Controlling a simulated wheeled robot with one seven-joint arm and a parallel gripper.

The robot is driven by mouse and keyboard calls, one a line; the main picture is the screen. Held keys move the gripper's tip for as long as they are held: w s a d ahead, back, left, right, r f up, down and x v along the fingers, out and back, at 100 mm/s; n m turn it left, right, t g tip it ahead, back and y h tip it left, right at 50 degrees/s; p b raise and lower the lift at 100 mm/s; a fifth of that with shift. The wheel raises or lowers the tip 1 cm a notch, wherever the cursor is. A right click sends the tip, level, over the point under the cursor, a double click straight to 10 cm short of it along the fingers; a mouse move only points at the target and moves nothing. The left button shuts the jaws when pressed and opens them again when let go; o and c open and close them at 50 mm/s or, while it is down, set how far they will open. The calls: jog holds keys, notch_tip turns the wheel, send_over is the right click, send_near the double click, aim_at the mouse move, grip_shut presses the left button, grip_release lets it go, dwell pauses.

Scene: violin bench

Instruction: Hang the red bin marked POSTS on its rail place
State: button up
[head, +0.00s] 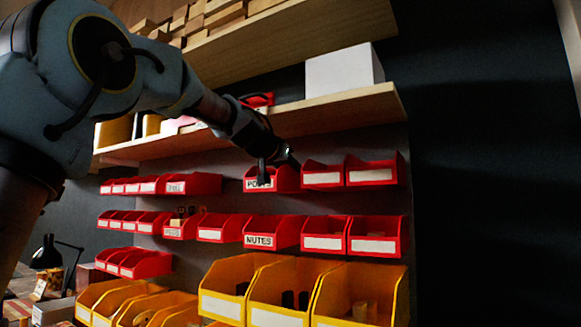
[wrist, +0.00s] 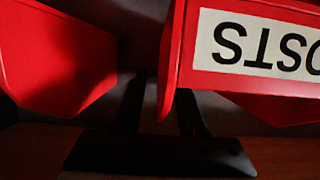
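I cannot tell whether the bin's back is seated on the rail.
A neighbouring red bin (head: 322,177) is close on the right; it also shows in the wrist view (wrist: 55,60). A wooden shelf (head: 340,112) with a white box (head: 342,72) runs just above. Yellow bins (head: 235,290) stand lower.

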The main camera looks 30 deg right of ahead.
grip_shut()
dwell(3.3)
